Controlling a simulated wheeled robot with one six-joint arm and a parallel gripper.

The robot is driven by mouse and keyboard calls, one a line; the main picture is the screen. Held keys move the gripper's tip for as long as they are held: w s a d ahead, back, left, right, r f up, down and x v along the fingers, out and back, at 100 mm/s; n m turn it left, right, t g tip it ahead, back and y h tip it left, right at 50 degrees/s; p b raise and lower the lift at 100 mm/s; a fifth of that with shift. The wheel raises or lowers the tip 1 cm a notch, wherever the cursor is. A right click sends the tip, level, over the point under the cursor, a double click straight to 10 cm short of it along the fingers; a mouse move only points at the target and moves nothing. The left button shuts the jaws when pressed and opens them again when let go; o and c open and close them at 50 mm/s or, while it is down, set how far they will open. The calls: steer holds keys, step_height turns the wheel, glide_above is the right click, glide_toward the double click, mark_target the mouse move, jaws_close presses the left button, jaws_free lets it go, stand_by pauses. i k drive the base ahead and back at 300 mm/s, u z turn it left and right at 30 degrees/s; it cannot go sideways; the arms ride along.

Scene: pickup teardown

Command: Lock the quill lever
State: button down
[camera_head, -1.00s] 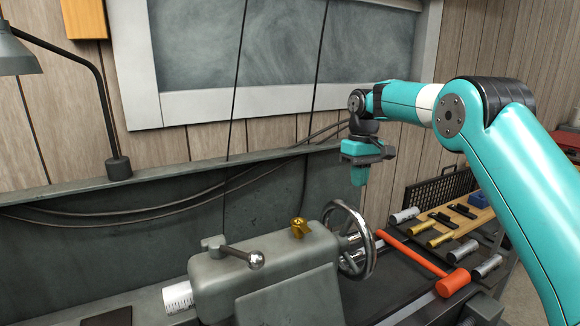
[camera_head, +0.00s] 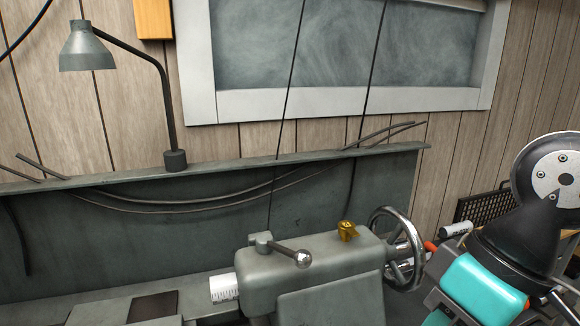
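The quill lever (camera_head: 284,251) is a short grey arm with a shiny ball knob on top of the grey tailstock (camera_head: 325,263). The arm rises from a small block at the left, and its ball end points right and toward me. My gripper (camera_head: 460,300) is at the lower right, right of the tailstock and clear of the lever. I see a teal block and dark metal parts of it from behind. Its fingertips are hidden or cut off by the frame edge, so its opening does not show.
A brass wing-shaped piece (camera_head: 348,231) sits on the tailstock behind the lever. A chrome handwheel (camera_head: 404,249) is at its right end, close to my arm. A white graduated quill (camera_head: 223,288) projects left. A lamp (camera_head: 88,48) stands behind; space above the tailstock is open.

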mark_target(266, 245)
steer(key=z, duration=0.5)
steer(key=k, duration=0.5)
steer(key=z, duration=0.2)
steer(key=i, duration=0.3)
steer(key=u, duration=1.15)
